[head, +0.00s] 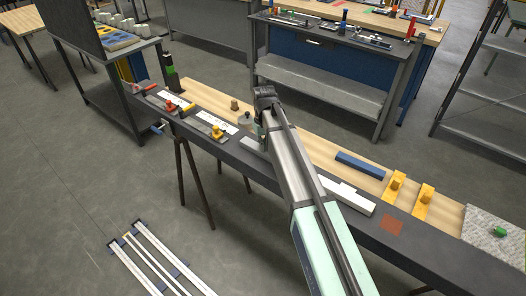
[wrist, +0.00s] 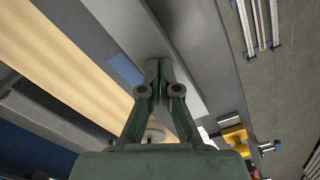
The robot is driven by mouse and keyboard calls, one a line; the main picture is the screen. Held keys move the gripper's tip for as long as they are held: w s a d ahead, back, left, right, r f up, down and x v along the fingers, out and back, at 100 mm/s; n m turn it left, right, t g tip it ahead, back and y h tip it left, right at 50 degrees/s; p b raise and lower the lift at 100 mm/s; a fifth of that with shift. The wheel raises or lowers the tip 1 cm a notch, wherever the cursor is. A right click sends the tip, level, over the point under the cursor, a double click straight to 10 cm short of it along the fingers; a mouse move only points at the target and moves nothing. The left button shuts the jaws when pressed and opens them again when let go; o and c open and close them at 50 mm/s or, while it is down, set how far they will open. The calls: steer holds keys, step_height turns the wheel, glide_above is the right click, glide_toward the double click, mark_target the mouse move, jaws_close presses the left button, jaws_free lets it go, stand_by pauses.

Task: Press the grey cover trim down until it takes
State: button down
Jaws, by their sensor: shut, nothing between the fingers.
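The grey cover trim (wrist: 178,75) is a long, light grey strip along the dark rail in the wrist view. In the head view the strip (head: 350,197) shows on both sides of my arm, its middle hidden behind it. My gripper (wrist: 158,63) is shut and empty, its fingertips together over the strip in the wrist view. I cannot tell whether they touch it. In the head view my arm's links hide most of the gripper. How far the trim is seated cannot be seen.
A yellow-handled clamp (head: 217,132) and a red-handled one (head: 170,107) stand on the rail to the left. A blue bar (head: 360,165) and yellow blocks (head: 395,186) lie on the wooden top. A grey round part (head: 245,120) stands near my gripper.

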steer(key=shift+r, duration=0.1)
steer(key=shift+r+p, duration=2)
steer(key=shift+r, duration=1.4)
